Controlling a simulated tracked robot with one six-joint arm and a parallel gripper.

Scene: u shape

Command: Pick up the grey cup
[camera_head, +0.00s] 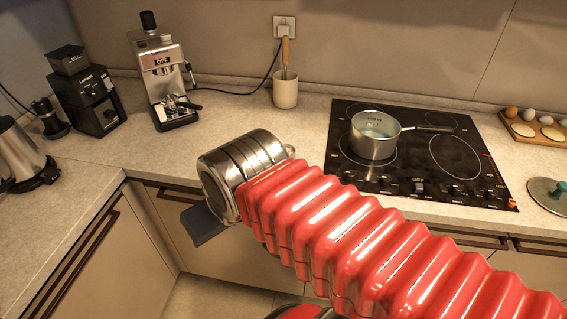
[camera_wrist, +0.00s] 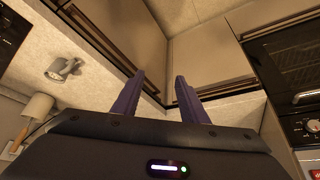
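A small grey metallic cup (camera_wrist: 62,68) stands on the counter at the left of the wrist view. In the head view only a small grey piece, probably this cup (camera_head: 290,150), shows behind my arm; the rest is hidden. My gripper (camera_wrist: 159,76) is open, with its two dark fingers apart and nothing between them. The cup is well to the left of the fingers in the wrist view. In the head view a dark part of my gripper (camera_head: 205,225) shows below the metal wrist, near the counter's front edge; its fingers cannot be made out.
A pale utensil holder (camera_head: 286,91) stands by the wall. A saucepan (camera_head: 373,140) sits on the black hob (camera_head: 455,185) at right. A coffee machine (camera_head: 160,75), a grinder (camera_head: 92,100) and a kettle (camera_head: 20,155) stand at left. Counter between coffee machine and hob is mostly clear.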

